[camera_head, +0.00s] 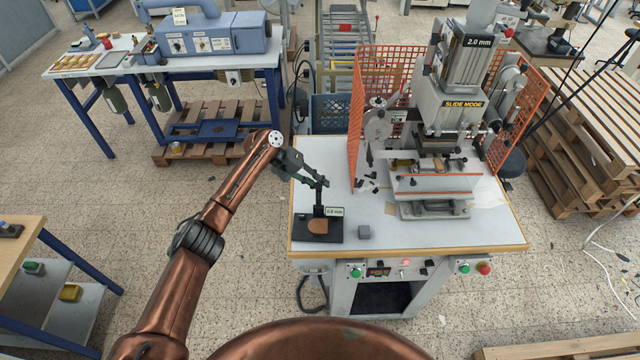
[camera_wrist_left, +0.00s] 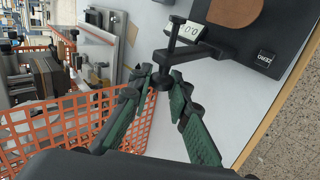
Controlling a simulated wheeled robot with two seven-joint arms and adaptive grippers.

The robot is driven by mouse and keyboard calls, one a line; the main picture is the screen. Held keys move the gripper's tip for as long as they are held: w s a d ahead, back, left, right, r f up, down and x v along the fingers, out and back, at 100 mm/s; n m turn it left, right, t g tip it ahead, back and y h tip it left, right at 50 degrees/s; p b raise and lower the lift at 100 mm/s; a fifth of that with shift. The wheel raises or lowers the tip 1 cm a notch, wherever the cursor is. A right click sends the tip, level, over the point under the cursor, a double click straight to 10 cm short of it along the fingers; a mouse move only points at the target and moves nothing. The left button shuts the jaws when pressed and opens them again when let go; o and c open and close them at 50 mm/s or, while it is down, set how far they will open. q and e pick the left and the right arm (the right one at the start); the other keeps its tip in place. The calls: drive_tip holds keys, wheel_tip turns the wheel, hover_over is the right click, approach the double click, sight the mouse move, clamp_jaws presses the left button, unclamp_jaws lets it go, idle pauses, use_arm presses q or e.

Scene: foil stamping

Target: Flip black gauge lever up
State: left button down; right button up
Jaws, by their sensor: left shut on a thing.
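The black gauge (camera_head: 319,211) stands upright at the front left of the white worktable. Its flat black base holds a brown rounded piece (camera_head: 318,225), and a small display (camera_head: 334,211) sits on its side. In the left wrist view the gauge's black lever (camera_wrist_left: 163,80) ends between the green fingertips. My left gripper (camera_head: 322,183) is at the top of the gauge; in the left wrist view its fingers (camera_wrist_left: 164,84) are closed around the lever's end. The fingers partly hide the lever. My right gripper is not in view.
The stamping press (camera_head: 449,110) stands behind on the same table (camera_head: 420,232), with orange mesh guards (camera_head: 356,115) close to my left wrist. The table's front strip is mostly clear.

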use_arm(q)
drive_tip(key=c, duration=1.8)
unclamp_jaws()
drive_tip(key=shift+w+a+f, duration=0.1)
drive_tip(key=shift+f, duration=0.1)
drive_tip(key=shift+c, duration=0.2)
drive_tip(key=shift+a+r, duration=0.1)
drive_tip(key=shift+r, duration=0.1)
drive_tip(key=v, duration=1.1)
drive_tip(key=shift+a+r, duration=0.2)
drive_tip(key=shift+a, duration=0.05)
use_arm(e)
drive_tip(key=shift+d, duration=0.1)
use_arm(q)
drive_tip(key=shift+f, duration=0.1)
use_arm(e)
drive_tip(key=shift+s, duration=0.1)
